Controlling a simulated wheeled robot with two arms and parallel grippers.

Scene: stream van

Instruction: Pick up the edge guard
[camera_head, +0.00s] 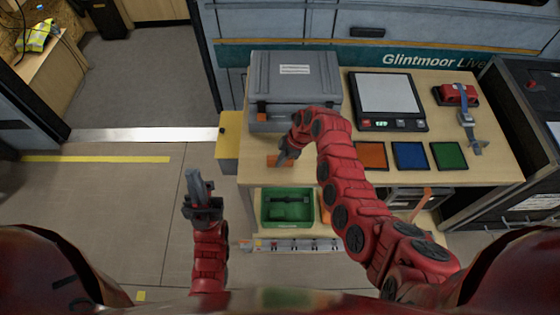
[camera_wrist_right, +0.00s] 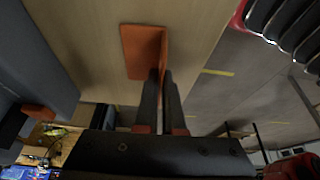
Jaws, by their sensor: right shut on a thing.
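The edge guard (camera_head: 273,160) is a small orange angle piece at the left edge of the wooden table top, beside the grey case. In the right wrist view the edge guard (camera_wrist_right: 143,50) shows two flanges meeting at a corner. My right gripper (camera_head: 284,160) is shut on the edge guard. In the wrist view the fingers of my right gripper (camera_wrist_right: 161,80) close around its upright flange, while the flat flange lies against or close to the wood. My left gripper (camera_head: 196,185) is apart from the table, over the floor at left; its finger gap cannot be made out.
The grey case (camera_head: 282,80) stands just behind my right gripper. A scale (camera_head: 387,95), orange (camera_head: 371,156), blue (camera_head: 410,156) and green (camera_head: 448,155) squares, and a red strapped item (camera_head: 457,95) are further right. A green tray (camera_head: 287,226) sits below. Floor at left is clear.

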